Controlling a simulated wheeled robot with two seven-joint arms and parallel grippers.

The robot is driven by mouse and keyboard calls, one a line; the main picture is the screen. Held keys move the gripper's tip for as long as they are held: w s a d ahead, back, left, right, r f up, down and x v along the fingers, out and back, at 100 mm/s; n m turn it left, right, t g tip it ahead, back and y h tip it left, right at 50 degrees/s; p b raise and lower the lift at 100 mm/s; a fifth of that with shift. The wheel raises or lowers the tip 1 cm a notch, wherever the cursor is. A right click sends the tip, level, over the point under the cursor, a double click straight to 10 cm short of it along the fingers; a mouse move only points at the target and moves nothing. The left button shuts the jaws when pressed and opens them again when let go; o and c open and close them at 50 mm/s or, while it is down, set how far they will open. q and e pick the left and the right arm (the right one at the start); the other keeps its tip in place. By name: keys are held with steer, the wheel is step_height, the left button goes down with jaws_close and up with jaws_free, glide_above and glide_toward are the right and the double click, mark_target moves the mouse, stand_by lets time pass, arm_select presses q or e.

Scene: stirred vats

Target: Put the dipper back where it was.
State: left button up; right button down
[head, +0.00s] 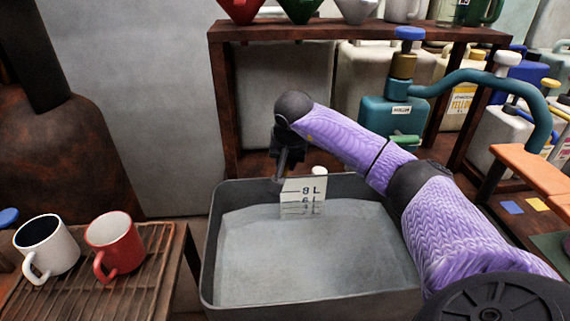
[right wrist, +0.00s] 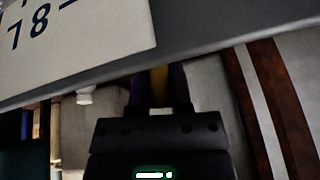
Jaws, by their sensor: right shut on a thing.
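My right gripper (head: 281,172) is over the far rim of the grey vat (head: 209,255), left of the white scale plate (head: 302,190). In the right wrist view its dark fingers (right wrist: 158,90) are shut on a narrow yellow piece (right wrist: 159,86), which I take to be the dipper's handle. The rest of the dipper is hidden, and I cannot tell whether it touches the vat. The vat holds pale liquid, and its scale is marked 8 L and 6 L. My left gripper is not in view.
A rack (head: 150,290) at left holds a white mug (head: 50,247) and a red mug (head: 116,247). A brown shelf (head: 350,33) stands behind the vat, with a teal jug (head: 385,120) and several containers. An orange bench (head: 535,170) is at right.

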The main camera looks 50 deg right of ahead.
steer(key=shift+f, duration=0.15)
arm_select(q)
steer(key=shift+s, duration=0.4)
arm_select(e)
steer(key=c, duration=0.5)
jaws_free()
steer(key=shift+c, duration=0.2)
steer(key=shift+r, duration=0.45)
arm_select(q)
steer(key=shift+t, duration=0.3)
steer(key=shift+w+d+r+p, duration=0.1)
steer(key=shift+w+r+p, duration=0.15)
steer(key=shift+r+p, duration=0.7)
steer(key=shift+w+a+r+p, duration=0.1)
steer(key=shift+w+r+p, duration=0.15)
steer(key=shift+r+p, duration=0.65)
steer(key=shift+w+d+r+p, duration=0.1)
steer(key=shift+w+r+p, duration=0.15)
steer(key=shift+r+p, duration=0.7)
arm_select(e)
steer(key=v, duration=1.1)
steer(key=shift+s+r, duration=0.15)
steer(key=shift+s, duration=0.1)
